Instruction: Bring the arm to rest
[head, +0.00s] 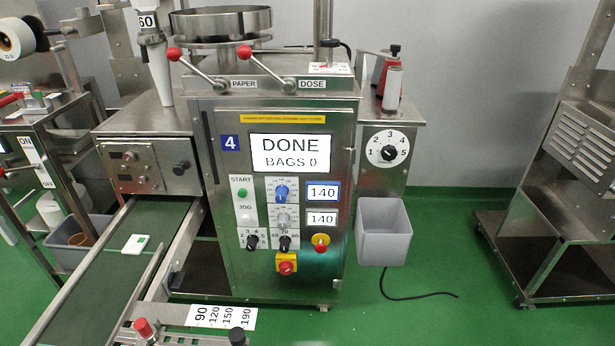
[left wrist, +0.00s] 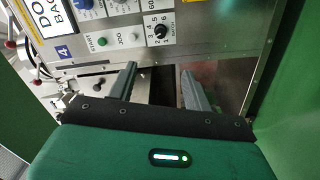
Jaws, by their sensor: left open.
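My left gripper (left wrist: 157,72) shows in the left wrist view, its two fingers apart with nothing between them. Neither gripper shows in the head view. The teabag packer (head: 226,230), marked 4, stands in the middle of the head view. Its screen (head: 292,153) reads DONE, BAGS 0. The machine also shows tilted in the left wrist view (left wrist: 215,50). My right gripper is not in view.
A green conveyor (head: 110,285) runs out at the lower left with a small white and green packet (head: 135,244) on it. A black cable lies on the floor. Green floor (head: 440,250) is free before a steel stand (head: 565,220).

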